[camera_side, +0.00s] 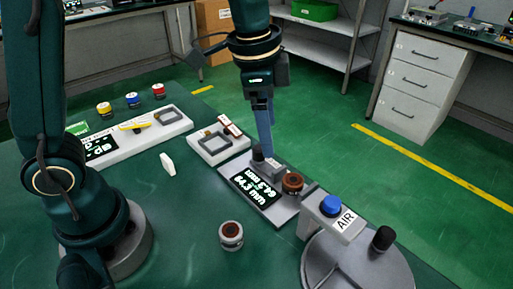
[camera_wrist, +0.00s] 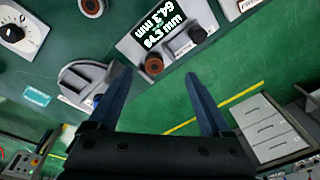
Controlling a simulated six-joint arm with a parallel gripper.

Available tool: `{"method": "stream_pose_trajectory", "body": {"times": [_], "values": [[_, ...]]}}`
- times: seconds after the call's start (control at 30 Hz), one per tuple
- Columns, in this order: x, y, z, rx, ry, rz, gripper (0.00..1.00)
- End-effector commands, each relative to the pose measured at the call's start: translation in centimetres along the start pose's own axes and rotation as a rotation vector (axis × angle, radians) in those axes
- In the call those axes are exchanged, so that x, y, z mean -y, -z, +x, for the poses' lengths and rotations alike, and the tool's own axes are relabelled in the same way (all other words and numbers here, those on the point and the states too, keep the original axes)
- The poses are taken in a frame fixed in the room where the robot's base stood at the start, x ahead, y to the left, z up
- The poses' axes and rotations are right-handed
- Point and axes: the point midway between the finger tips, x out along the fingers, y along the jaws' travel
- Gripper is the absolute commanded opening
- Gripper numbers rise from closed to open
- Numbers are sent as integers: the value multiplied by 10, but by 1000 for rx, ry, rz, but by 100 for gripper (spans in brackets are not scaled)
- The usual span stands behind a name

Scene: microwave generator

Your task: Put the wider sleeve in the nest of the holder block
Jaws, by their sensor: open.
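One sleeve (camera_side: 292,183), short with a reddish-brown ring top, stands at the right end of a gauge (camera_side: 257,187) whose display reads 64.3 mm; it also shows in the wrist view (camera_wrist: 153,66). A second sleeve (camera_side: 231,234), grey with a dark brown top, stands alone on the green table, and in the wrist view (camera_wrist: 92,7) it is at the top edge. I cannot tell which is wider. My gripper (camera_side: 267,153) is open and empty, pointing down above the gauge's far side; its fingers are apart in the wrist view (camera_wrist: 160,76). A white block with a square frame (camera_side: 217,146) may be the holder block.
A stand marked AIR with a blue button (camera_side: 330,205) and a round grey base (camera_side: 362,262) is right of the gauge. A long white panel (camera_side: 135,136) lies at the left, with several coloured knobs behind. A white piece (camera_side: 168,164) stands on the table. Front table is largely clear.

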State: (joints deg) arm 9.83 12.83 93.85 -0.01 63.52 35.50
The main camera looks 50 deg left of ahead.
Motion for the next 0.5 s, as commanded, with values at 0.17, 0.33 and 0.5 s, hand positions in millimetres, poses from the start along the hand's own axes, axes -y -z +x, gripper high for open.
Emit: {"method": "stream_pose_trajectory", "body": {"times": [0.17, 0.33, 0.5], "values": [[-11, -40, -32, -82, 62, -233, 83], [-28, -76, -44, -163, 108, -450, 83], [-44, -106, -42, -238, 139, -637, 83]]}}
